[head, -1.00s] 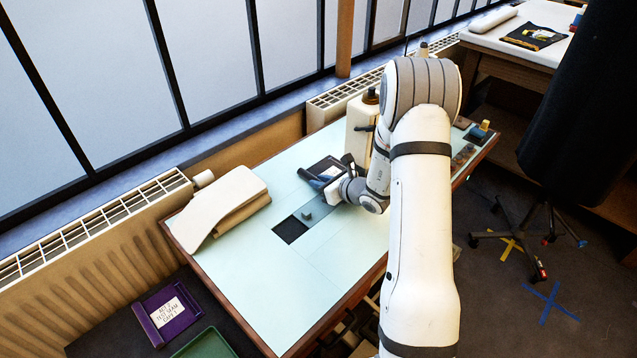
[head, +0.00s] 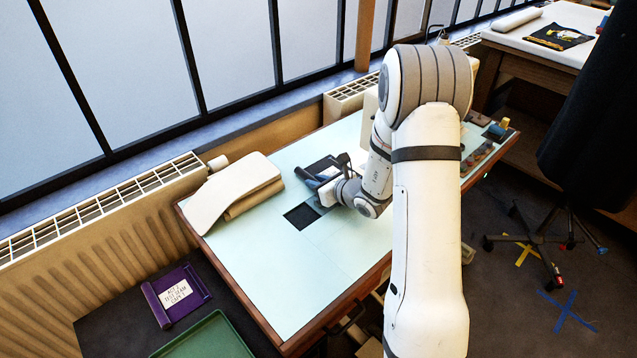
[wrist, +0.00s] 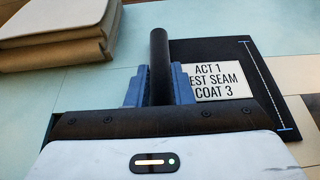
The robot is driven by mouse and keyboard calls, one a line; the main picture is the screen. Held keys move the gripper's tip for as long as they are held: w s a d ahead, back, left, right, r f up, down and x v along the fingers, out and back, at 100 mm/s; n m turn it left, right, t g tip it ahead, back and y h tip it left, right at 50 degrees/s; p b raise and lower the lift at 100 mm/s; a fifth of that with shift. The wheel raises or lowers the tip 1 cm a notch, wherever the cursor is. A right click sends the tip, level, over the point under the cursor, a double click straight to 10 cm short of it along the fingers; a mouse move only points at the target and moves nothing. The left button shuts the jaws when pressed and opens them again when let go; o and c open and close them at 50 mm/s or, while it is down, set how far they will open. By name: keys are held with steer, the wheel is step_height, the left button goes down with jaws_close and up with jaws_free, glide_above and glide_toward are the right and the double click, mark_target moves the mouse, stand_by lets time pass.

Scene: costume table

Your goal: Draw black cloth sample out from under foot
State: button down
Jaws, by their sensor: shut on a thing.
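The black cloth sample (head: 316,165) lies on the pale table beside the cream sewing machine (head: 370,112). In the wrist view the sample (wrist: 273,108) shows a white label reading "ACT 1 TEST SEAM COAT 3" and a pale stitched line. My gripper (head: 313,182) is low over the table at the sample's near-left side. In the wrist view the blue fingers of my gripper (wrist: 158,90) are shut on a black rod-like edge (wrist: 159,55), seemingly the sample's rolled edge. The machine's foot is hidden behind my arm, so I cannot tell whether it touches the cloth.
Small items (head: 480,152) sit at the table's far right. The front of the table is clear. A purple sample (head: 176,294) lies below.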

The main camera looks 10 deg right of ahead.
steer(key=c, duration=1.2)
jaws_free()
steer(key=shift+s, duration=0.1)
steer(key=v, duration=0.7)
steer(key=shift+s+d+r, duration=0.2)
steer(key=shift+s, duration=0.05)
